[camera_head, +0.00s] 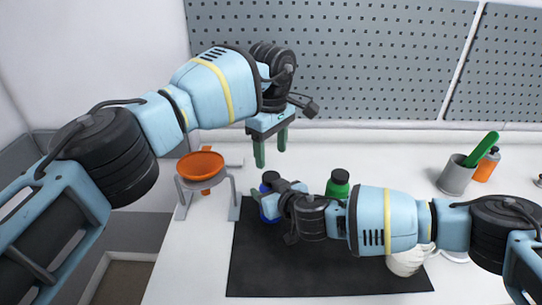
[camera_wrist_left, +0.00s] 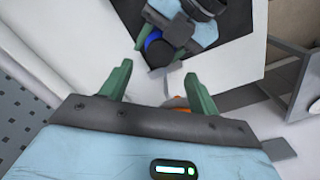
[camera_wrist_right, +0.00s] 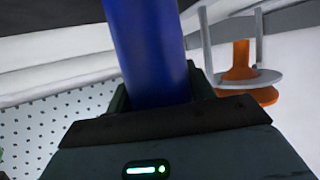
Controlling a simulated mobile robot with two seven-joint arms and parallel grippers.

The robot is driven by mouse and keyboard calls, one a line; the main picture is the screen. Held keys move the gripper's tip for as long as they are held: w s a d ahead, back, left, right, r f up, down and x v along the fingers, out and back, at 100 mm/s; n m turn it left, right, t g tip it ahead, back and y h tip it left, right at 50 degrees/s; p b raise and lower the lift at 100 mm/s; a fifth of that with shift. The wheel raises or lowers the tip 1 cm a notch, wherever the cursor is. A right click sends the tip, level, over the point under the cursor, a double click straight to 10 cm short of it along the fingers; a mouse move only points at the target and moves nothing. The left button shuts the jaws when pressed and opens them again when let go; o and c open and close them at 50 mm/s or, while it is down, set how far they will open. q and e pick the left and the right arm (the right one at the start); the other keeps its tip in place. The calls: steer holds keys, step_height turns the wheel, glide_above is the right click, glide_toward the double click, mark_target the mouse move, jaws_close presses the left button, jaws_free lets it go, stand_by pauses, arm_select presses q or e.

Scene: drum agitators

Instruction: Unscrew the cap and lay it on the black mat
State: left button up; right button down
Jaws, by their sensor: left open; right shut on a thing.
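A blue bottle (camera_head: 270,210) with a dark cap (camera_head: 270,177) is at the back left of the black mat (camera_head: 270,275). My right gripper (camera_head: 266,198) is shut on the blue bottle, whose blue side fills the middle of the right wrist view (camera_wrist_right: 147,50). I cannot tell whether its base touches the mat. My left gripper (camera_head: 271,150) is open and empty, fingers pointing down, above and apart from the cap. The left wrist view shows the dark cap (camera_wrist_left: 158,48) ahead of its spread fingers (camera_wrist_left: 158,90).
A green bottle (camera_head: 337,187) with a black cap stands behind my right arm. An orange funnel (camera_head: 201,164) sits in a grey stand left of the mat. A grey cup (camera_head: 456,177), an orange bottle (camera_head: 487,165) and a white object (camera_head: 405,263) are at right. The mat's front is clear.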

mark_target(271, 176)
arm_select(q)
steer(key=shift+r+m, duration=0.6)
steer(key=shift+r, duration=0.05)
steer(key=shift+f, duration=4.05)
steer(key=c, duration=1)
steer(key=shift+n, duration=1.7)
steer(key=shift+c, duration=0.2)
steer(key=o, duration=1.1)
